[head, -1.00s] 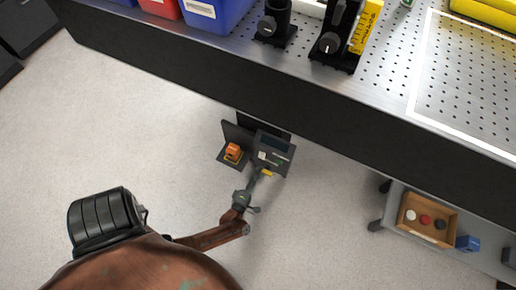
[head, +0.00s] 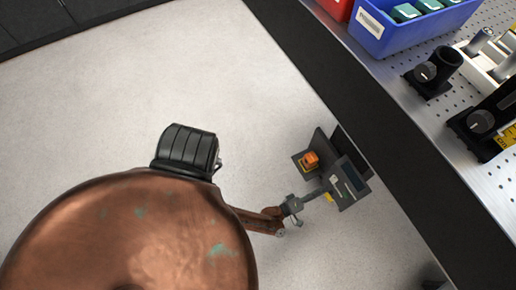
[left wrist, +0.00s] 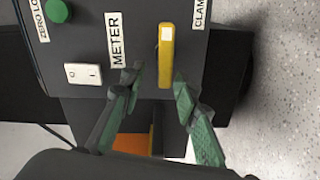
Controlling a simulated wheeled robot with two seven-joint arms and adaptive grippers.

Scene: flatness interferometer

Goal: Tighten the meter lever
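A dark grey meter box (head: 349,187) with a small screen is mounted by the side of the workbench. A yellow lever (left wrist: 166,55) stands on its panel beside the printed METER label (left wrist: 117,38); in the head view the lever (head: 328,197) is a small yellow patch. My left gripper (left wrist: 159,84) is open at the panel. Its two fingers are on either side of the lever's near end, with gaps visible on both sides. In the head view, the left gripper (head: 316,193) reaches the box from the left. My right gripper is not in view.
A white rocker switch (left wrist: 83,74) and a green knob (left wrist: 57,10) are left of the lever. An orange part (head: 309,159) sits beside the box. The workbench (head: 405,92) carries a blue bin (head: 400,30) and black mounts. The pale floor (head: 130,85) is clear.

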